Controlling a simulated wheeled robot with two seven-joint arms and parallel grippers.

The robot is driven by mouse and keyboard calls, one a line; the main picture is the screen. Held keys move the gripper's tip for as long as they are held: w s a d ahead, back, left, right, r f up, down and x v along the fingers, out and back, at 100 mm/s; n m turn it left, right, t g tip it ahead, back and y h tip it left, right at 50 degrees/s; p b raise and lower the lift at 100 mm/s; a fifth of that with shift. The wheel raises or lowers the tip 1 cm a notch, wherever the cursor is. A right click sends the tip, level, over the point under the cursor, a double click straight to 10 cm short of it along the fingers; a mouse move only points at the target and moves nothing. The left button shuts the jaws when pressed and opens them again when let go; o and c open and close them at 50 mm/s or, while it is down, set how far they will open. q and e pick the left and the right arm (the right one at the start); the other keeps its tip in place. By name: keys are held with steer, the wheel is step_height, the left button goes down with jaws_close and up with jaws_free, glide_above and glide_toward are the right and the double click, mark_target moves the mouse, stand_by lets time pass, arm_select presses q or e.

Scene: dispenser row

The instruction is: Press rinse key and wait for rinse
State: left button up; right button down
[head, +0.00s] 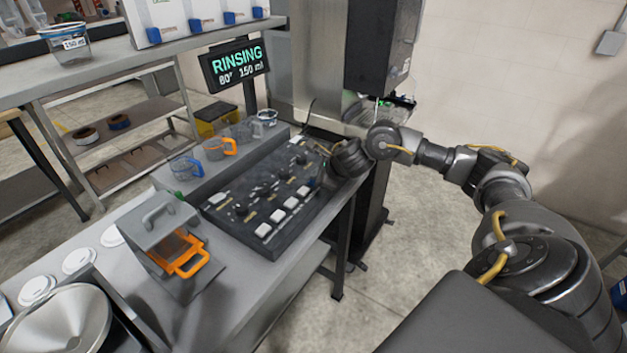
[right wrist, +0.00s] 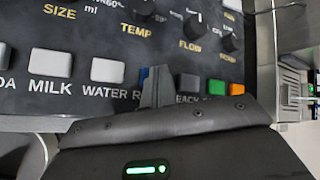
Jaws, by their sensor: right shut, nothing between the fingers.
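The dark control panel (head: 245,228) lies on the bench, with white keys along its front edge. My right gripper (head: 318,183) is shut and empty at the panel's right end. In the right wrist view its fingers (right wrist: 157,88) point at the panel, over the label starting with "R". A blue key edge (right wrist: 143,75) shows beside the fingers; the rest is hidden, so contact and pressing cannot be told. My left gripper is not in view.
Blue-handled (head: 186,168) and orange-handled (head: 216,148) jugs stand behind the panel. A grey holder with an orange-handled container (head: 181,253) stands left of it. The right wrist view shows MILK (right wrist: 50,62) and WATER (right wrist: 108,70) keys. A steel funnel (head: 62,318) is front left.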

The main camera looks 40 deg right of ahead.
steer(key=shift+r+p, duration=0.45)
steer(key=shift+r, duration=0.35)
steer(key=shift+r+p, duration=1.9)
steer(key=shift+r, duration=0.65)
steer(key=shift+f, duration=0.1)
